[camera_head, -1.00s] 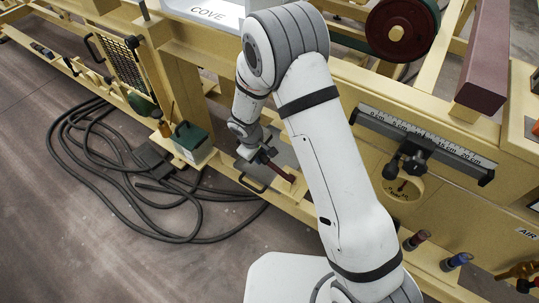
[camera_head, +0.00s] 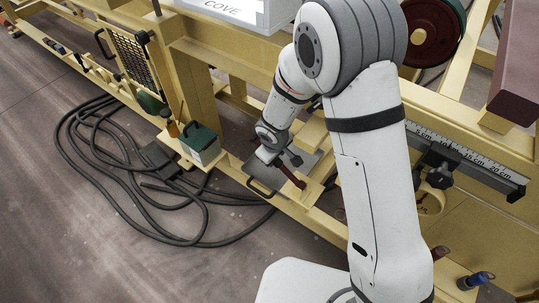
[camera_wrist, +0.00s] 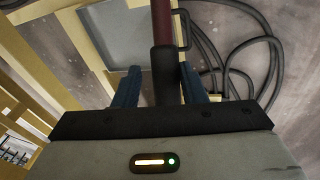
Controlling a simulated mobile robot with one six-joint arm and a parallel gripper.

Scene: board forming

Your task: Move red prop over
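The red prop is a dark red bar (camera_head: 291,175) with a black sleeve. In the head view it slants across a grey plate near the low yellow beam. My gripper (camera_head: 271,157) is at its upper left end, partly dark and small there. In the wrist view the red bar (camera_wrist: 161,18) runs down into a black sleeve (camera_wrist: 165,62) between the two blue fingers of my gripper (camera_wrist: 160,86). The right finger looks close against the sleeve, and a narrow gap shows by the left one. Whether the fingers grip it is unclear.
A green-topped box (camera_head: 202,143) stands left of my gripper on a yellow ledge. Black cables (camera_head: 115,190) lie looped on the floor. A ruler bar (camera_head: 470,158) is on the yellow frame at right. A grey bin (camera_head: 250,12) is above.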

